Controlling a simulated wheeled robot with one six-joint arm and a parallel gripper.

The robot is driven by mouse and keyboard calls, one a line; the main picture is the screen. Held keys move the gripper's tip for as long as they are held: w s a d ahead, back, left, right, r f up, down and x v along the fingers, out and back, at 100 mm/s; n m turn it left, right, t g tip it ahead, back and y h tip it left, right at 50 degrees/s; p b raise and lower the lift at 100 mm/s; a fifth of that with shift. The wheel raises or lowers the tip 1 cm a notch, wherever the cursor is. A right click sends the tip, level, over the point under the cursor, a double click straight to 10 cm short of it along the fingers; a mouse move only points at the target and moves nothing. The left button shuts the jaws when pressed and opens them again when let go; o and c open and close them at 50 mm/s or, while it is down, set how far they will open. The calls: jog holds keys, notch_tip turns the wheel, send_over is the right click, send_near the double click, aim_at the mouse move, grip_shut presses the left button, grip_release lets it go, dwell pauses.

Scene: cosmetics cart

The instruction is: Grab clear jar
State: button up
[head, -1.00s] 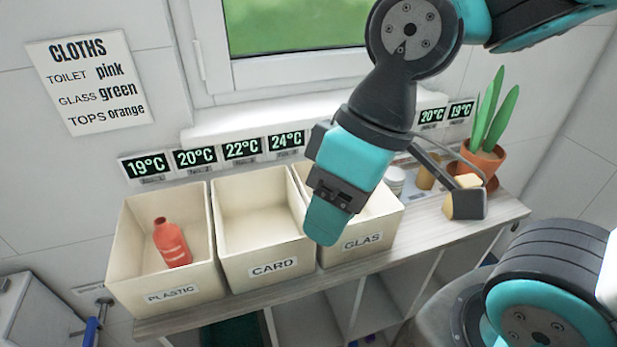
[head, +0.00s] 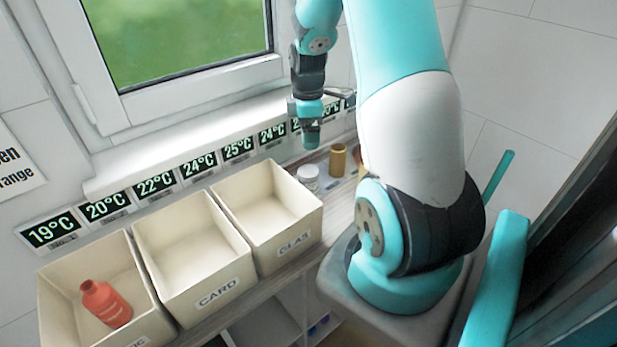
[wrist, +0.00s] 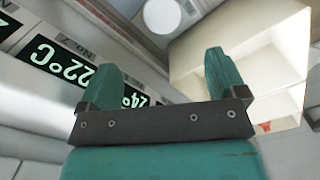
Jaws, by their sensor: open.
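The clear jar (head: 308,175) stands upright on the shelf, right of the bin marked GLAS, and has a pale lid. In the wrist view the jar (wrist: 162,14) is seen from above at the top edge, partly cut off, beyond my fingertips. My gripper (head: 311,140) hangs above and just behind the jar in the head view, apart from it. In the wrist view my gripper (wrist: 163,68) is open with nothing between its teal fingers.
A brown-gold container (head: 338,160) stands close right of the jar. The GLAS bin (head: 292,238) is close left, then the CARD bin (head: 215,287) and the plastic bin (head: 140,325) holding a red bottle (head: 105,303). Temperature displays (head: 238,150) line the wall behind.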

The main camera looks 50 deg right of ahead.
aim_at(307, 171)
notch_tip(307, 171, down, 11)
jog(key=p, duration=0.2)
jog(key=shift+a+r+p, duration=0.1)
jog(key=shift+r+p, duration=0.05)
jog(key=shift+p, duration=0.2)
jog(key=f+p, duration=0.2)
jog(key=f, duration=0.2)
jog(key=shift+a+f+p, duration=0.1)
jog(key=shift+a+p, duration=0.1)
jog(key=shift+p, duration=0.1)
jog(key=shift+f, duration=0.65)
jog(key=c, duration=1.1)
